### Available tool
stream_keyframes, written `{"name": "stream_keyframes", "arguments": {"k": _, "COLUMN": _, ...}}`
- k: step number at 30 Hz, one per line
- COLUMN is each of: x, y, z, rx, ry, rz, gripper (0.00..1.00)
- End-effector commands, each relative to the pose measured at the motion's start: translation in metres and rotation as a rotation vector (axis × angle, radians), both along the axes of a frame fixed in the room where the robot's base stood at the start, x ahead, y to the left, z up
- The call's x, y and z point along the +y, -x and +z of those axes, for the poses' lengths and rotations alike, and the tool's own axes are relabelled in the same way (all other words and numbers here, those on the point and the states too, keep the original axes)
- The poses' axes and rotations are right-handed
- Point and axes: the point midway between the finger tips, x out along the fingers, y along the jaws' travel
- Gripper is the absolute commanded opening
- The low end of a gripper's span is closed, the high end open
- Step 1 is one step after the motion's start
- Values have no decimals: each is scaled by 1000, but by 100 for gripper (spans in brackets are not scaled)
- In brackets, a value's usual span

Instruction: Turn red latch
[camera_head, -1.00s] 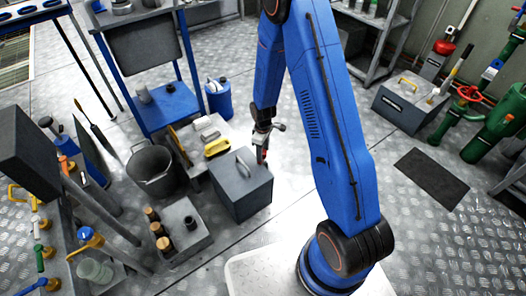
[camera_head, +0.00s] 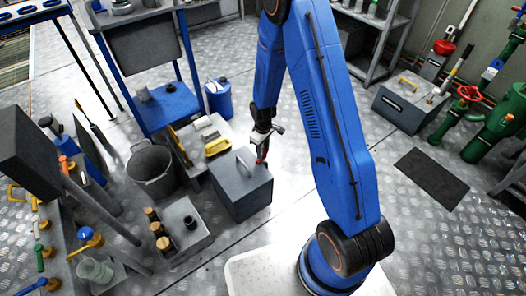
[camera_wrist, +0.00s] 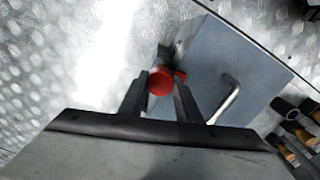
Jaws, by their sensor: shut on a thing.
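The red latch (camera_wrist: 160,82) is a round red piece at the edge of a grey box (camera_wrist: 215,60) in the wrist view. My gripper (camera_wrist: 160,90) has its two dark fingers on either side of the red piece and is shut on it. In the head view my gripper (camera_head: 262,156) is at the upper right side of the grey box (camera_head: 243,192), with a bit of red between its fingertips. The fingers hide part of the latch. The box has a grey handle (camera_wrist: 227,100) on its top.
A bucket (camera_head: 152,168) and a tray with dark bottles (camera_head: 185,228) stand left of the box. A yellow-handled item (camera_head: 218,147) lies behind it. A blue canister (camera_head: 218,98) stands farther back. The floor right of the box is clear.

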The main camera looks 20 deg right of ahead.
Motion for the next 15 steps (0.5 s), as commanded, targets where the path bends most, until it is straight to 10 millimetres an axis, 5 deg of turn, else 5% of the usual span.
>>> {"name": "stream_keyframes", "arguments": {"k": 15, "x": 0, "y": 0, "z": 0, "rx": 0, "ry": 0, "rz": -293, "gripper": 8}}
